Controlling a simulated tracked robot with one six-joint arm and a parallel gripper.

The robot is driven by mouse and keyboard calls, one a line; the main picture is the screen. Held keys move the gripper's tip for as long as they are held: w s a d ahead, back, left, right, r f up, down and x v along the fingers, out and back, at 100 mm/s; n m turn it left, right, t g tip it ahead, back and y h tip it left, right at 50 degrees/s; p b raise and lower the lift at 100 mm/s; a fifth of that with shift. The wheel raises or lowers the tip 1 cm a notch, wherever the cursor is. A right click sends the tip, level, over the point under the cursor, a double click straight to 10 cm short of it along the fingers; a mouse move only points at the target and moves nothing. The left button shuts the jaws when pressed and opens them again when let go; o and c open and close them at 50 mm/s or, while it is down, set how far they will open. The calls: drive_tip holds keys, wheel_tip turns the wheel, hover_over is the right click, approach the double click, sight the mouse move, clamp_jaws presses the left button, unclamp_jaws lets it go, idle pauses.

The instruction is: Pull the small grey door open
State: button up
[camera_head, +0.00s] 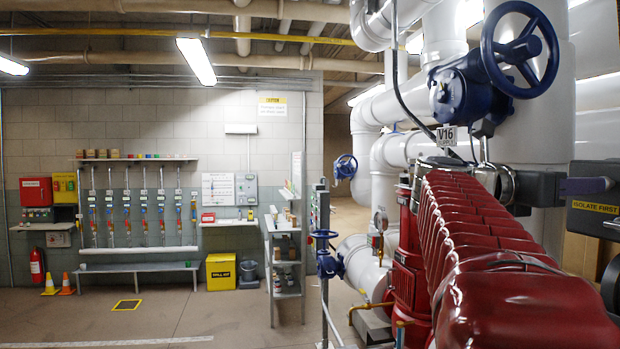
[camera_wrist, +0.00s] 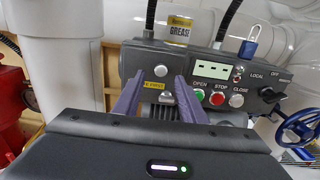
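I cannot pick out a small grey door for certain. A small grey wall box (camera_head: 246,189) hangs on the far wall in the head view, far from my gripper. A dark grey control box (camera_wrist: 232,75) is close ahead in the wrist view, with a display, a knob and OPEN, STOP and CLOSE buttons. My gripper (camera_wrist: 160,80) has its two purple fingers apart in front of this box's left part, with nothing seen held between them. I cannot tell whether the fingers touch it. The same box shows at the right edge of the head view (camera_head: 593,222).
A blue padlock (camera_wrist: 250,45) stands at the control box's top. A blue handwheel (camera_wrist: 300,128) is at the lower right. White pipes (camera_head: 455,150) and a blue valve (camera_head: 460,92) crowd my arm.

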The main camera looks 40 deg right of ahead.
sight(597, 201)
drive_tip(key=x, duration=0.6)
drive_tip(key=shift+c, duration=0.5)
clamp_jaws()
drive_tip(key=shift+a, duration=0.1)
idle(0.3)
